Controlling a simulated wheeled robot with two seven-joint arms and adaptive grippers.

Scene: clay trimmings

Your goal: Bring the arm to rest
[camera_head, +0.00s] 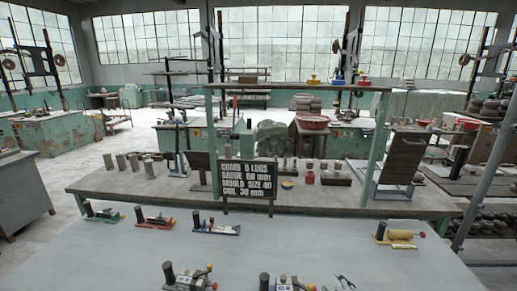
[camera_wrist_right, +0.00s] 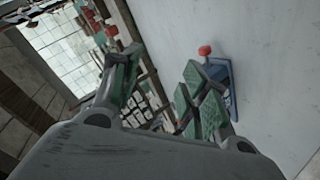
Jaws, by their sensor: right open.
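My right gripper (camera_wrist_right: 163,75) shows in the right wrist view with its two green-padded fingers spread and nothing between them. Beyond its right finger, a small blue device (camera_wrist_right: 228,82) with a red knob (camera_wrist_right: 204,50) lies on a pale grey surface. The right finger hides part of that device, and I cannot tell whether they touch. Neither gripper can be made out in the head view. My left gripper is in no frame.
The front table (camera_head: 120,255) bears small devices: a green one (camera_head: 102,215), a red one (camera_head: 155,221), a blue one (camera_head: 216,228) and a yellow one (camera_head: 400,235). More stand at its near edge. A black sign (camera_head: 248,181) stands at the wooden bench (camera_head: 120,190). The table's middle has free room.

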